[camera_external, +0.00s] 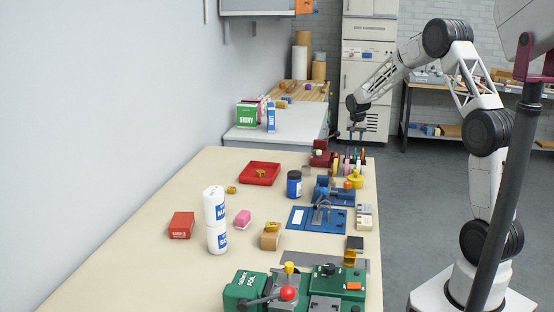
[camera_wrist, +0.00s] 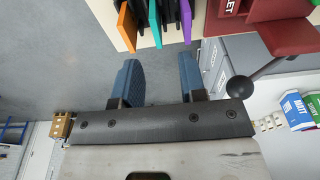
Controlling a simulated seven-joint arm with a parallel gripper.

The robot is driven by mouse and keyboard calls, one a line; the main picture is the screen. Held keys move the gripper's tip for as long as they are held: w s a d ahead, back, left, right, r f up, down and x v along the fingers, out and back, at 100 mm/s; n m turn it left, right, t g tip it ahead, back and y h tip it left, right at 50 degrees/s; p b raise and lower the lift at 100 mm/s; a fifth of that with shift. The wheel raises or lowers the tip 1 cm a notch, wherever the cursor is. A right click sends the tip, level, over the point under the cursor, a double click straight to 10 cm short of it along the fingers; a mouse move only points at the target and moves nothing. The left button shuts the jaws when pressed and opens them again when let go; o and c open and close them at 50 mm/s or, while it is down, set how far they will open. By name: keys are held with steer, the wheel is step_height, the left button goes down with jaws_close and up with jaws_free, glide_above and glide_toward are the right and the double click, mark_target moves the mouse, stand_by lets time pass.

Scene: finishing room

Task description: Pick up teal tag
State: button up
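The teal tag (camera_wrist: 155,22) is a thin upright plate in the wrist view, between an orange tag (camera_wrist: 126,25) and a purple tag (camera_wrist: 186,18). Its upper part is cut off by the frame edge. My gripper (camera_wrist: 165,75) is open, with nothing between its blue fingers, and the teal tag lies just beyond them, apart from both. In the external view my gripper (camera_external: 355,132) is above the row of coloured tags (camera_external: 350,160) at the table's far right; the teal one is too small to pick out there.
A red machine (camera_wrist: 285,25) with a black-knobbed lever (camera_wrist: 240,87) is close on the right in the wrist view. In the external view, a yellow object (camera_external: 355,180), a blue jar (camera_external: 294,184) and a red tray (camera_external: 259,174) stand nearby. Open floor lies right of the table.

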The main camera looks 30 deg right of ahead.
steer(key=shift+w+d+f, duration=0.1)
steer(key=shift+f, duration=1.15)
steer(key=shift+d+f, duration=0.15)
steer(key=shift+f, duration=1.15)
steer(key=shift+d+f, duration=0.15)
steer(key=shift+f, duration=1.15)
jaws_close()
